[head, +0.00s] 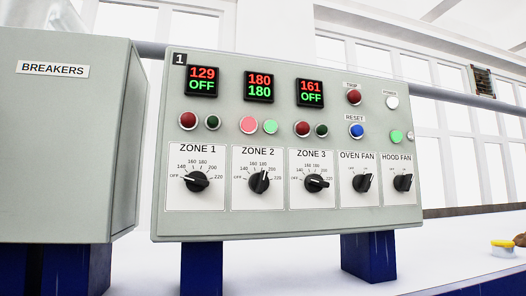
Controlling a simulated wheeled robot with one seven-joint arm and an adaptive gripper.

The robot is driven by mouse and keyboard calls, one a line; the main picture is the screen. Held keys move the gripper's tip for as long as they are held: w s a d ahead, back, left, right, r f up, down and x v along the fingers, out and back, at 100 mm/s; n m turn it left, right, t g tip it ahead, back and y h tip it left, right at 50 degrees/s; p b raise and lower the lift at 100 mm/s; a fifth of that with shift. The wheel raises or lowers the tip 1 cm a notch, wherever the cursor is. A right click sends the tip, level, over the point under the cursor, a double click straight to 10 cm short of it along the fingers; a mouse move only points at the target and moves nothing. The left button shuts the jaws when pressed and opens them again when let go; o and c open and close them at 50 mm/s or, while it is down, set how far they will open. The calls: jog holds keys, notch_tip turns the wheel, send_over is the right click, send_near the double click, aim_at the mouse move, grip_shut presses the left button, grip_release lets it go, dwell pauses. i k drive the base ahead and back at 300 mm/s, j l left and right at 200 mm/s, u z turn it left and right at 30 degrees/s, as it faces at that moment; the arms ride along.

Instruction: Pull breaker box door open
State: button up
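The grey-green breaker box (62,150) stands at the left of the head view, cut off by the left and lower-left picture edge. A white label reading BREAKERS (53,69) is on its front door. The door looks shut, flush with the box body. No handle shows in the visible part of the front. The box's right side (127,140) is plain. My gripper is not in view.
Right of the box stands a control panel (290,215) with knobs, lights and displays, a narrow gap between them. Blue supports (368,257) hold it over a white surface (440,262). A yellow and white item (504,248) lies at far right. Windows are behind.

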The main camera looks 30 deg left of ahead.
aim_at(61, 93)
jog(key=u, duration=1.8)
